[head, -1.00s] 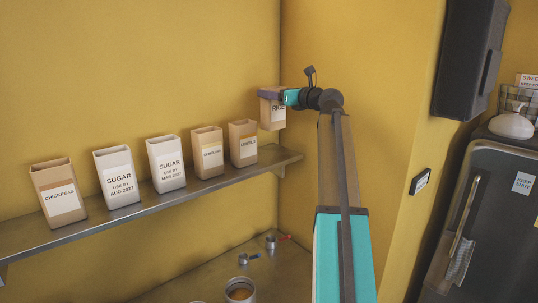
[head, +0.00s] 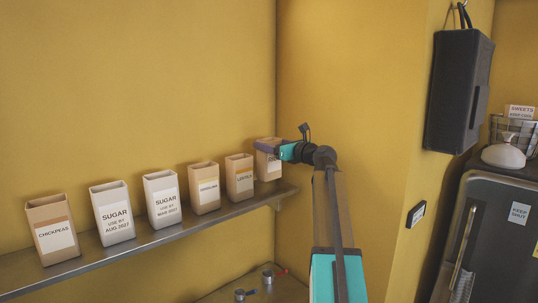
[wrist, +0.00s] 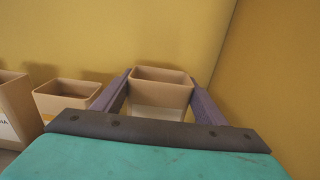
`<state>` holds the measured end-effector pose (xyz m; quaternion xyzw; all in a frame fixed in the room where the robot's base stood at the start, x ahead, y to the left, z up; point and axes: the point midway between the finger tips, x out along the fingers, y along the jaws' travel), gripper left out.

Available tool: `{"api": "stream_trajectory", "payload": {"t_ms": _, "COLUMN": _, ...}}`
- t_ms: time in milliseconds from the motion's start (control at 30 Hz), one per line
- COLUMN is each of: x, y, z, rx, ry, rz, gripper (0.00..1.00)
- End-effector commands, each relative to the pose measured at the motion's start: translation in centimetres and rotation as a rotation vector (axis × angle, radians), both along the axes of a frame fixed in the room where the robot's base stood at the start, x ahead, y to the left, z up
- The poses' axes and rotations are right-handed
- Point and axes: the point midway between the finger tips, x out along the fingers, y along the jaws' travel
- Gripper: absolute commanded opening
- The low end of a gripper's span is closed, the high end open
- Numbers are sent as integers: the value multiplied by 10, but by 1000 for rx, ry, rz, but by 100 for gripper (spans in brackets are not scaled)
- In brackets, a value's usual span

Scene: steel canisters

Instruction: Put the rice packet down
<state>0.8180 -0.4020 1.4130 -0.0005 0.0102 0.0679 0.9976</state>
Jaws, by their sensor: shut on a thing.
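The rice packet (head: 268,163) is a tan open-topped box with a white label. It is at the right end of the wall shelf (head: 150,238), right of the lentils packet (head: 239,181). My gripper (head: 268,149) is shut on its upper part. In the wrist view the packet (wrist: 160,90) stands upright between the two purple fingers of my gripper (wrist: 160,97), its open top showing. Its base is at or very near the shelf surface; I cannot tell if it touches. Its label is partly hidden by the gripper.
Along the shelf to the left stand another tan packet (head: 204,188), two sugar packets (head: 162,198) (head: 112,212) and a chickpeas packet (head: 53,229). The yellow side wall (head: 345,110) is close on the right. Small metal canisters (head: 267,278) sit on a lower surface.

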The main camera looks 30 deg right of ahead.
Motion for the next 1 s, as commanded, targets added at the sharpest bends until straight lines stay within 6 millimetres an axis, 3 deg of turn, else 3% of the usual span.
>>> {"api": "stream_trajectory", "payload": {"t_ms": 300, "x": 0, "y": 1, "z": -3, "rx": 1, "ry": 0, "rz": 1, "gripper": 14}}
{"api": "stream_trajectory", "payload": {"t_ms": 700, "x": 0, "y": 2, "z": -36, "rx": 1, "ry": 1, "rz": 2, "gripper": 14}}
{"api": "stream_trajectory", "payload": {"t_ms": 1000, "x": 1, "y": 2, "z": -37, "rx": 0, "ry": 0, "rz": 2, "gripper": 14}}
